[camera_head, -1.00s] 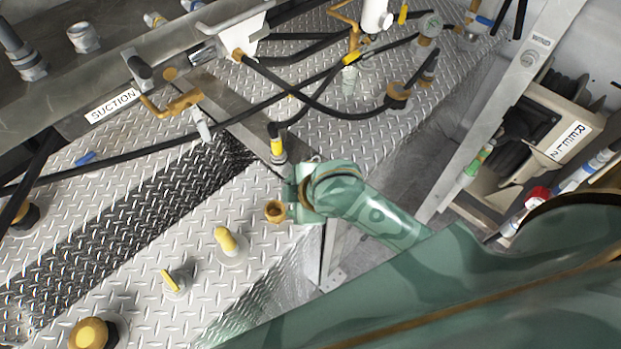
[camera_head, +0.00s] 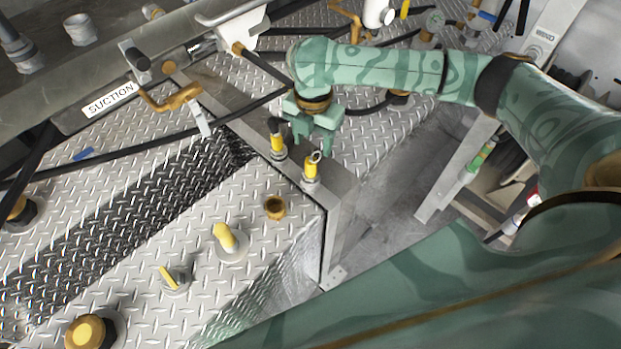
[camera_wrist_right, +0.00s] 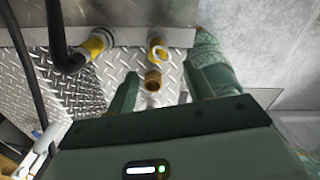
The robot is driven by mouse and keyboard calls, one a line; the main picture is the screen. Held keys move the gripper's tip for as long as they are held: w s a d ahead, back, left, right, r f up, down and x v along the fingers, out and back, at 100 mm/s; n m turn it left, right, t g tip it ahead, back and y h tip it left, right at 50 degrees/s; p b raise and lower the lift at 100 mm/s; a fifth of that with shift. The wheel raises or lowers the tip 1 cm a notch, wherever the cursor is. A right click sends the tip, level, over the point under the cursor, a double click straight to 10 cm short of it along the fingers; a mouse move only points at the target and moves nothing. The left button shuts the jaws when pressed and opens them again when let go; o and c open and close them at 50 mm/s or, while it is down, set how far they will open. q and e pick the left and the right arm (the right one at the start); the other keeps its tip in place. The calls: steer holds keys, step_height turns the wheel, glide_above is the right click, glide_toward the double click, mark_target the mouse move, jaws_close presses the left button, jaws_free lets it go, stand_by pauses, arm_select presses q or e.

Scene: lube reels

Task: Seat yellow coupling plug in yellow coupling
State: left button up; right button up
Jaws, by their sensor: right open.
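A yellow piece with a ring on top (camera_head: 312,165), apparently the yellow coupling plug, stands upright at the edge of a metal bracket. Whether it is fully seated in a coupling beneath cannot be told. It also shows in the right wrist view (camera_wrist_right: 157,50). Beside it is a yellow coupling on a black hose (camera_head: 278,142), also in the right wrist view (camera_wrist_right: 97,42). My right gripper (camera_head: 314,143) is open and empty, with its fingers pointing down just above and behind the ringed piece in the head view. My left gripper is not in view.
A brass open fitting (camera_head: 274,207) sits on the diamond plate in front of the bracket. Yellow-topped fittings (camera_head: 227,240) stand further left. Black hoses cross behind my right gripper. A grey floor gap lies right of the bracket.

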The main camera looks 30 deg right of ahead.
mark_target(311, 160)
step_height(311, 160, down, 5)
steer(key=shift+f+b, duration=0.2)
steer(key=shift+b, duration=0.45)
steer(key=f, duration=0.1)
steer(key=f+b, duration=0.1)
steer(key=f, duration=0.1)
steer(key=f+b, duration=0.1)
steer(key=f, duration=0.1)
steer(key=shift+w+f, duration=0.15)
steer(key=shift+w, duration=0.1)
jaws_close()
